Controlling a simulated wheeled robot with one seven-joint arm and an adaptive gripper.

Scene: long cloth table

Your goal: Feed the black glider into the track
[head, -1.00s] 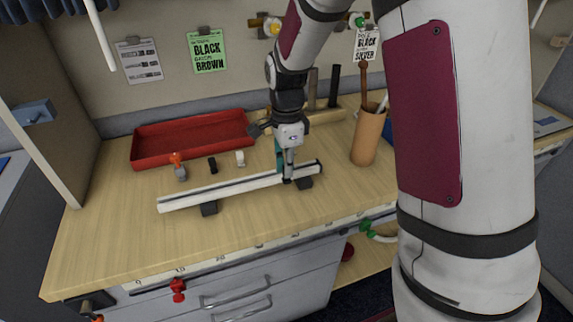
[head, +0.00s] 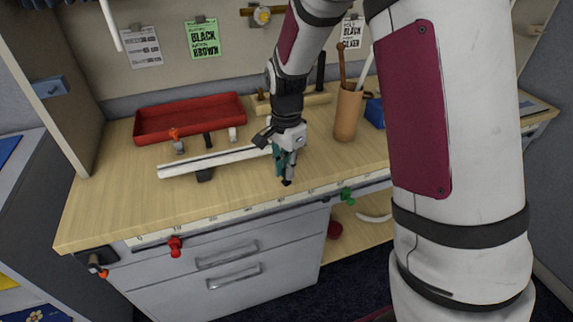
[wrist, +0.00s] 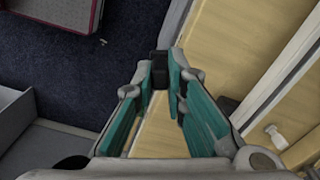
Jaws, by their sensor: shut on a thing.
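My gripper (head: 286,176) points down in front of the right part of the white track (head: 215,161), near the table's front edge. It is shut on a small black glider (wrist: 160,69), held between the fingertips; in the head view only a small dark bit of it shows at the tips. The glider is apart from the track. The track lies left to right on dark supports, and its right end is hidden behind my gripper. In the wrist view the track runs as a pale strip (wrist: 289,62) at the right.
Behind the track stand an orange-topped piece (head: 178,142), another small black piece (head: 208,140) and a white piece (head: 232,134). A red tray (head: 190,119) lies behind them. A brown holder (head: 348,115) with sticks stands at right. Table is clear at front left.

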